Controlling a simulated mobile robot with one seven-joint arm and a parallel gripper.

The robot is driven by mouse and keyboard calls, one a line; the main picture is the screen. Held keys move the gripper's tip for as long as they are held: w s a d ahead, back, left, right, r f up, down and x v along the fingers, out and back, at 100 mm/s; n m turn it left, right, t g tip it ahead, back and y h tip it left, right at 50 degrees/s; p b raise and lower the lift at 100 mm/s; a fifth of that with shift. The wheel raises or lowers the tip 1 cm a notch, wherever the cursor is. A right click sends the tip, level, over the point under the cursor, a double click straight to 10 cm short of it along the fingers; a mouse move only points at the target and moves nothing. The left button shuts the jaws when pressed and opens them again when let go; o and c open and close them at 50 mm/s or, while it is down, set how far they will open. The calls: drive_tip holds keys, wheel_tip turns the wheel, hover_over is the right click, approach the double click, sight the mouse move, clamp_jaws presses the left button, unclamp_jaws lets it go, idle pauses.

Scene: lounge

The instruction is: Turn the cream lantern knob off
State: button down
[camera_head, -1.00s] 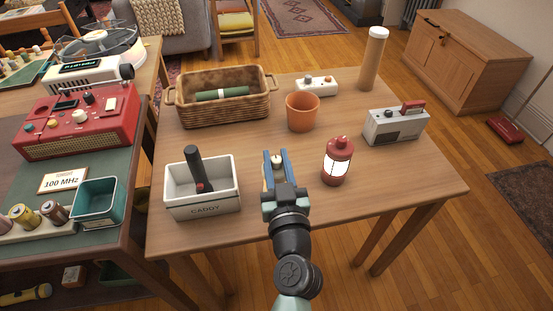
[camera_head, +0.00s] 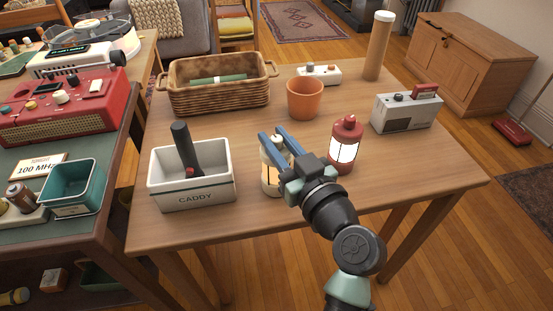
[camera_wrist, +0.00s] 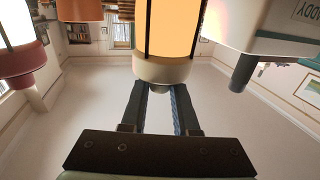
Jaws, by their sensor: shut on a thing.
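The cream lantern (camera_head: 271,183) stands upright on the wooden table, partly hidden behind my gripper. Its pane glows warm orange in the wrist view (camera_wrist: 172,28), so it is lit. The small pale knob (camera_head: 277,140) is on top of the lantern. My gripper (camera_head: 272,133) reaches in from the front right, with its blue fingers on either side of the knob and shut on it. In the wrist view, which is upside down, the fingertips (camera_wrist: 159,87) meet at the lantern's cream cap (camera_wrist: 163,71). The knob itself is hidden there.
A white caddy (camera_head: 190,190) with a dark-handled thing stands close on the left. A lit red lantern (camera_head: 347,127) stands close on the right. Behind are an orange pot (camera_head: 304,98), a wicker basket (camera_head: 220,98) and a grey radio (camera_head: 405,114). The front right tabletop is clear.

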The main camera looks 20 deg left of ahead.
drive_tip(key=n+g+y+b, duration=0.2)
drive_tip(key=g+b, duration=0.1)
drive_tip(key=n+g+y+b, duration=0.1)
drive_tip(key=g+b, duration=0.1)
drive_tip(key=shift+w+f+n, duration=0.1)
drive_tip(key=shift+f+n, duration=0.2)
drive_tip(key=n+g+b, duration=0.1)
drive_tip(key=g, duration=0.1)
drive_tip(key=n+g+y+b, duration=0.1)
drive_tip(key=n+g+b, duration=0.2)
drive_tip(key=g, duration=0.1)
drive_tip(key=shift+r+g+b, duration=0.25)
drive_tip(key=shift+g+b, duration=0.05)
drive_tip(key=shift+g, duration=0.1)
drive_tip(key=shift+n, duration=0.3)
drive_tip(key=c, duration=0.7)
unclamp_jaws()
drive_tip(key=shift+o, duration=0.2)
drive_tip(key=d+p, duration=0.2)
drive_tip(key=d, duration=1.1)
drive_tip(key=shift+p, duration=0.35)
